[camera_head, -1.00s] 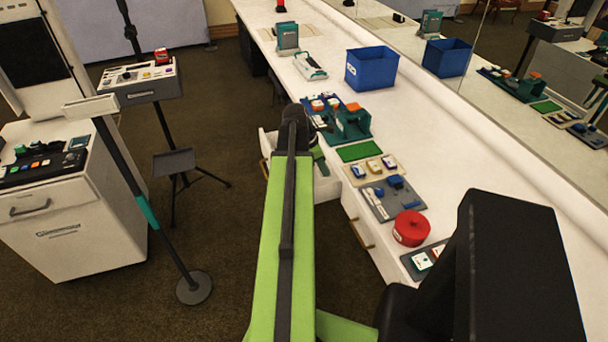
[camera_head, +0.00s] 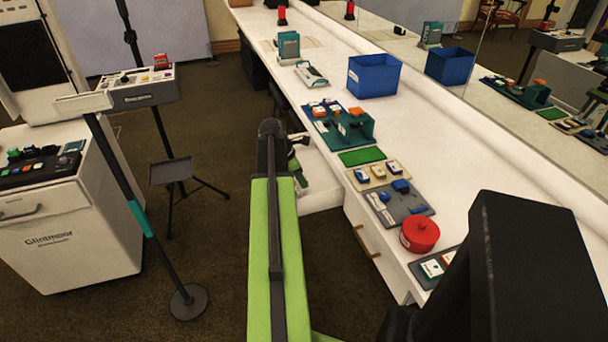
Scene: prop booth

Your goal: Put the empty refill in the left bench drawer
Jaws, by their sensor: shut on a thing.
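The left bench drawer (camera_head: 318,196) is pulled out from the white bench, and its white side and part of its inside show. My green arm covers its left part. My gripper (camera_head: 298,163) is at the far end of the arm, over or at the open drawer. It is mostly hidden behind the dark wrist. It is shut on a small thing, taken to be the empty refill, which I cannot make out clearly. I cannot tell whether that thing is inside the drawer or above it.
On the bench stand a teal rack (camera_head: 352,129), a green mat (camera_head: 361,157), a grey tray (camera_head: 414,209), a red round box (camera_head: 419,234) and a blue bin (camera_head: 373,77). A tripod stand (camera_head: 173,168) and a white cabinet (camera_head: 70,225) are left.

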